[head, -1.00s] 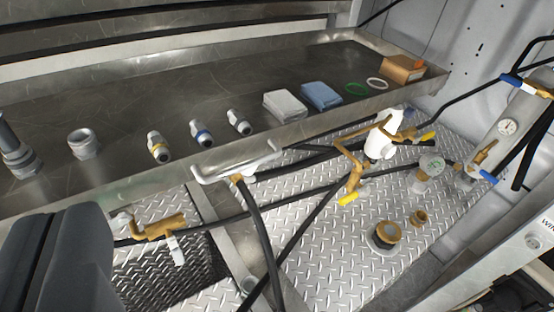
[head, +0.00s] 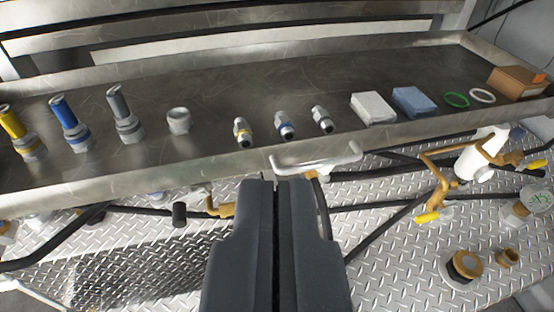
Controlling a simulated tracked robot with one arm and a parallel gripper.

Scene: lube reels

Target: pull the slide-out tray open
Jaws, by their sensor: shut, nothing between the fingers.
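The slide-out tray (head: 215,165) is a long grey metal tray with a raised front lip, running across the head view. A pale handle (head: 318,163) sits at the middle of its front lip. My gripper (head: 278,186) is in the lower middle, its dark fingers shut together with nothing between them. The fingertips appear just below and left of the handle in the picture. I cannot tell whether they touch it. The fingers hide part of the plate floor behind them.
Below lie black hoses, brass valves (head: 437,190) and a capped brass port (head: 463,266) on diamond plate (head: 390,260).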

